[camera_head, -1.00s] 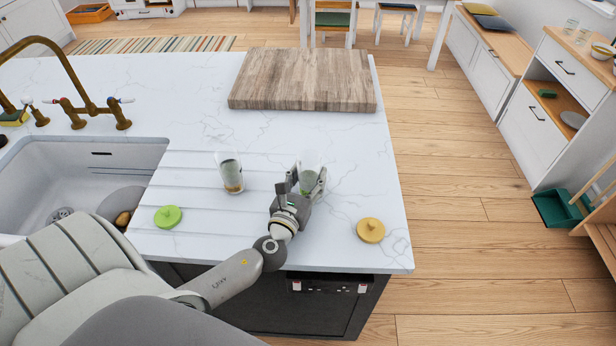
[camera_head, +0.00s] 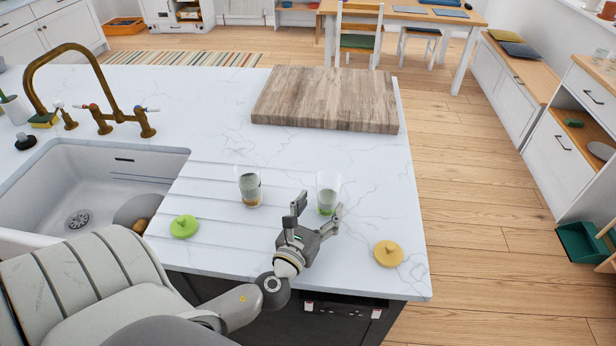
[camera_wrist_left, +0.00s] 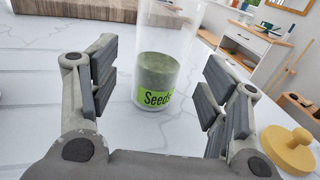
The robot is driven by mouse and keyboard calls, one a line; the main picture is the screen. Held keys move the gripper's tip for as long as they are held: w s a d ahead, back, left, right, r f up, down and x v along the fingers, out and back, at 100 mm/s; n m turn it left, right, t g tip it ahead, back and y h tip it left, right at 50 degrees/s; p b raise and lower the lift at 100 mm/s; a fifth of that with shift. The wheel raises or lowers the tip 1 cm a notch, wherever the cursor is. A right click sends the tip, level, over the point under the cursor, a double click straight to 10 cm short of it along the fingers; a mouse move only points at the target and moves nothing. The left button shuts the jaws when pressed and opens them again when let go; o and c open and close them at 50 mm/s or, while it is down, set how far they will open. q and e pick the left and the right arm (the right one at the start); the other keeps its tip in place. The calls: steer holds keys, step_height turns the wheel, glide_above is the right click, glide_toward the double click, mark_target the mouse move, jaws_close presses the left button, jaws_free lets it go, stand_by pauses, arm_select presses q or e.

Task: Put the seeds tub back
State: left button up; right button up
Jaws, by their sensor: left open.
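The seeds tub (camera_head: 328,187) is a clear, open-topped tub standing upright on the white worktop. In the left wrist view the tub (camera_wrist_left: 157,85) has a green "Seeds" label and grey-green contents partway up. My left gripper (camera_head: 318,212) is open just in front of it, on the near side. In the left wrist view the tub stands between and beyond the spread fingers (camera_wrist_left: 160,82), apart from them. A green lid (camera_head: 184,226) and a yellow lid (camera_head: 388,253) lie on the worktop. My right gripper is not in view.
A second clear tub (camera_head: 249,186) with layered contents stands left of the seeds tub. A wooden board (camera_head: 327,97) lies at the back of the worktop (camera_head: 215,130). The sink (camera_head: 75,190) is at the left. The worktop's right edge is near the yellow lid.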

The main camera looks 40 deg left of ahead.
arm_select(q)
steer(key=b+v, duration=0.1)
steer(key=v, duration=0.5)
steer(key=shift+f+b, duration=0.15)
steer(key=shift+b, duration=0.15)
steer(key=shift+s+d, duration=0.1)
steer(key=shift+s, duration=0.6)
